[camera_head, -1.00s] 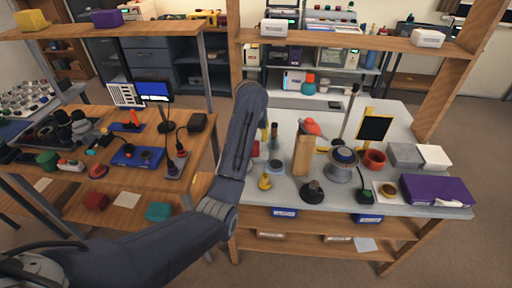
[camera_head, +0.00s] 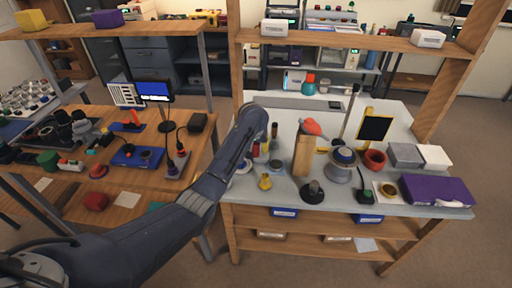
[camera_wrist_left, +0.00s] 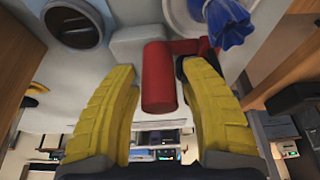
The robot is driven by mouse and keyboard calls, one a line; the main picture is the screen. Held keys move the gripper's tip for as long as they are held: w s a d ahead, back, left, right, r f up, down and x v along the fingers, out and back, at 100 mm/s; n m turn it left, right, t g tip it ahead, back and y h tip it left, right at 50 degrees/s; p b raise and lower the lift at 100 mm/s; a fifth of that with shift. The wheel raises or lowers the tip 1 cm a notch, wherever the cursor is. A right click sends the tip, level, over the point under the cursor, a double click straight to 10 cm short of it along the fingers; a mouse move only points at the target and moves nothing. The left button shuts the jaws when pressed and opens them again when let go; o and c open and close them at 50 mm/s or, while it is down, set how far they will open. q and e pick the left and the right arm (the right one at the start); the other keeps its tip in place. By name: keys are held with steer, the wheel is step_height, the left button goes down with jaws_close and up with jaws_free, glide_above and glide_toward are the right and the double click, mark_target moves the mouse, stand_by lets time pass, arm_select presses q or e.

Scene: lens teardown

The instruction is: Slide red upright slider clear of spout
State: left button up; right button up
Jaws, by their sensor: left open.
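In the left wrist view a red upright cylinder (camera_wrist_left: 158,90) with a short red arm (camera_wrist_left: 190,46) running off to the right stands between my left gripper's yellow fingers (camera_wrist_left: 160,72). The fingers are open, one on each side of the cylinder, with narrow gaps; I cannot tell whether either touches it. A crumpled blue piece (camera_wrist_left: 229,22) on a pale round part lies just beyond the right finger. In the head view my left arm reaches over the light bench and hides its own fingertips. I cannot clearly identify a spout. My right gripper is not in view.
A dark round opening (camera_wrist_left: 74,24) lies at the wrist view's upper left. In the head view a wooden block (camera_head: 302,156), a yellow piece (camera_head: 265,182) and a black-based part (camera_head: 312,192) stand right of my arm. A purple box (camera_head: 436,190) lies at the bench's right.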

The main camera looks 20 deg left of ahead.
arm_select(q)
steer(key=shift+o, duration=0.3)
jaws_close()
steer(key=shift+d, duration=0.1)
steer(key=d, duration=0.3)
steer(key=shift+w+d, duration=0.15)
steer(key=shift+w, duration=0.15)
steer(key=shift+c, duration=0.3)
jaws_free()
